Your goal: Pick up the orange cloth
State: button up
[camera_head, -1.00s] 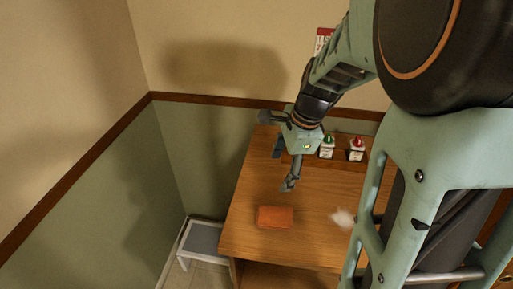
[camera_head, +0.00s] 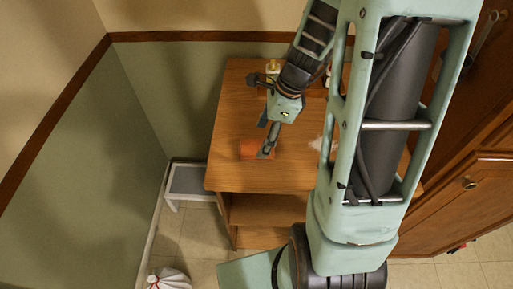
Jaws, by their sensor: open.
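The orange cloth (camera_head: 251,149) is a small folded rectangle lying flat on the wooden table, left of centre. My gripper (camera_head: 265,138) is open, just above and to the right of the cloth. One finger reaches down in front of the cloth's right part and hides it. I cannot tell whether that finger touches the cloth.
The wooden table (camera_head: 230,108) has clear room left of and behind the cloth. A small whitish crumpled thing (camera_head: 318,144) lies to the right, partly behind my arm. A bottle (camera_head: 272,67) stands at the back. A low grey stool (camera_head: 190,180) is left of the table.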

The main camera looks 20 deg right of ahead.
aim_at(256, 147)
jog(key=x, duration=0.3)
jog(key=shift+a+f, duration=0.2)
jog(key=shift+a, duration=0.1)
jog(key=c, duration=1.1)
jog(key=shift+r+p, duration=0.65)
jog(key=shift+r, duration=0.1)
jog(key=s+r+p, duration=0.1)
jog(key=r, duration=0.1)
jog(key=s+d+r+p, duration=0.1)
jog(key=r+p, duration=0.1)
jog(key=s+d+r+p, duration=0.1)
jog(key=r+p, duration=0.1)
jog(key=shift+r, duration=0.3)
jog(key=s+d+r, duration=0.1)
jog(key=s+d, duration=0.1)
jog(key=s+d+r, duration=0.2)
jog(key=s, duration=0.1)
jog(key=s+d+r, duration=0.2)
jog(key=s, duration=0.1)
jog(key=shift+s+d, duration=0.1)
jog(key=shift+s, duration=0.15)
